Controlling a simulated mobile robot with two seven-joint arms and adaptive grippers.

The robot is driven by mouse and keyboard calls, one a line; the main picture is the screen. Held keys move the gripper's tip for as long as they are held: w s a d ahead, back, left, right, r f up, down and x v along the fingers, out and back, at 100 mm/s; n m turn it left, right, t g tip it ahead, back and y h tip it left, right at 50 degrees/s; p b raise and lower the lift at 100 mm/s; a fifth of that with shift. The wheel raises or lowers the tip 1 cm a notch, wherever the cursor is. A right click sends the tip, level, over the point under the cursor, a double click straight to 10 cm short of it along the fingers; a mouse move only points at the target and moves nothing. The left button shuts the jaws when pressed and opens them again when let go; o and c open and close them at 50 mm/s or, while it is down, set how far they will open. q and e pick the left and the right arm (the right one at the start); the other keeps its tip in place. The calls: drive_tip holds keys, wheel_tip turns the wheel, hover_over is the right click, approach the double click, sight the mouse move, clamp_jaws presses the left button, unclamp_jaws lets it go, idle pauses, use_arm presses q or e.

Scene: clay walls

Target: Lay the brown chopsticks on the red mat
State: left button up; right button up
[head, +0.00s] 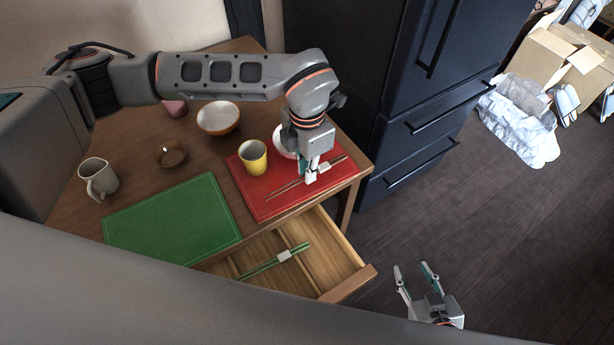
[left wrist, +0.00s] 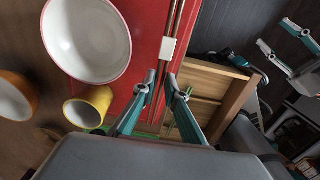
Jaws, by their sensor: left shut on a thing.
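The brown chopsticks (head: 285,188) lie along the right part of the red mat (head: 262,206), with a white band (left wrist: 168,48) around them. My left gripper (head: 309,178) is low over the mat and shut on the chopsticks, just beside the band. In the left wrist view the chopsticks (left wrist: 178,18) run between the fingertips (left wrist: 161,79). Whether they rest fully on the mat I cannot tell. My right gripper (head: 412,269) is open and empty, beyond the table over the floor.
A yellow cup (head: 253,157) and a white bowl (head: 281,139) stand on the red mat. A green mat (head: 170,222), a jug (head: 98,180), a brown dish (head: 172,153) and an orange bowl (head: 218,117) are leftward. The open drawer (head: 330,262) holds green chopsticks (head: 262,268).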

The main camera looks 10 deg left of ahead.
use_arm(q)
drive_tip(key=shift+f, duration=1.8)
drive_tip(key=shift+f, duration=0.1)
drive_tip(key=o, duration=0.8)
wheel_tip(320, 180, up, 12)
drive_tip(key=shift+r, duration=0.15)
